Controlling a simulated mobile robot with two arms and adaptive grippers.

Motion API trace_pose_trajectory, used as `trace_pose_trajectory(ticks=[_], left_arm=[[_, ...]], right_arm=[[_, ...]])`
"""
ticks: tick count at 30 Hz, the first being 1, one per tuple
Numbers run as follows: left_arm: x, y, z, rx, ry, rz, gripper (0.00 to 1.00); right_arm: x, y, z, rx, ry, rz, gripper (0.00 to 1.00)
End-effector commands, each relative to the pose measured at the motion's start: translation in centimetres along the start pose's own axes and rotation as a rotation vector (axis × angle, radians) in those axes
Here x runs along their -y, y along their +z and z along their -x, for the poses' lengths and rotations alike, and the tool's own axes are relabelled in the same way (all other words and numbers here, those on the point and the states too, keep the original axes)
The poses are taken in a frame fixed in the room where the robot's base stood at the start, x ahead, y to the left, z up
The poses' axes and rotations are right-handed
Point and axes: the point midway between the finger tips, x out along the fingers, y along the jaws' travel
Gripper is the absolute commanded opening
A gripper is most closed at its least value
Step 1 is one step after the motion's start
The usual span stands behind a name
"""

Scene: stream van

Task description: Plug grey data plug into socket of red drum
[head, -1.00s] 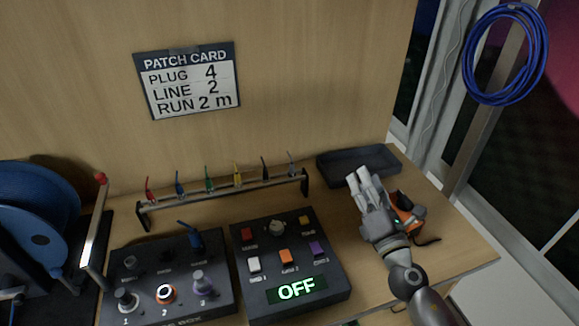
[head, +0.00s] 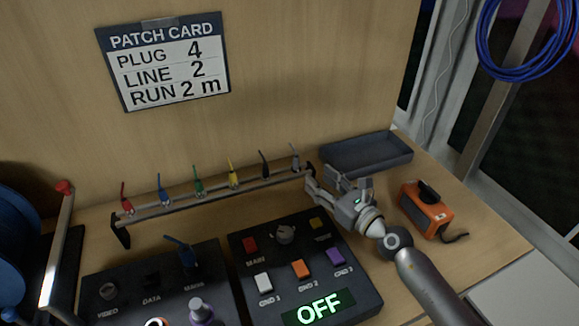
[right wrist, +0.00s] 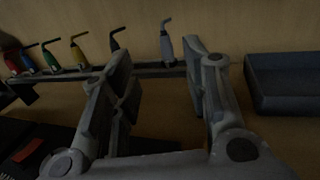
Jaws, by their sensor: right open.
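The grey data plug (head: 295,157) stands upright at the right end of a low rack rail (head: 215,195). In the right wrist view the grey plug (right wrist: 166,46) shows between the two fingers, beyond their tips. My right gripper (head: 324,180) is open and empty, just to the right of and in front of the rack's right end. The right wrist view also shows the open gripper (right wrist: 160,65). I see no red drum; the only drum in view is blue (head: 18,245), cut off at the left edge. My left gripper is out of view.
Several coloured plugs share the rack. A switch panel (head: 365,300) reading OFF and a socket box (head: 115,273) with a blue plug lie in front. An orange device (head: 427,212) and an empty dark tray (head: 375,168) are at the right. A patch card (head: 165,62) hangs on the wall.

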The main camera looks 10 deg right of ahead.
Motion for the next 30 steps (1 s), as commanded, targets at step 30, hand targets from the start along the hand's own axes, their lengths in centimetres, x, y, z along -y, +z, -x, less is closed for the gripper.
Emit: trace_pose_trajectory(ticks=[30], left_arm=[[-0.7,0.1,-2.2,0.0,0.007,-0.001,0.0]], right_arm=[[0.8,-1.4,-9.7,0.002,0.0,-0.002,0.42]])
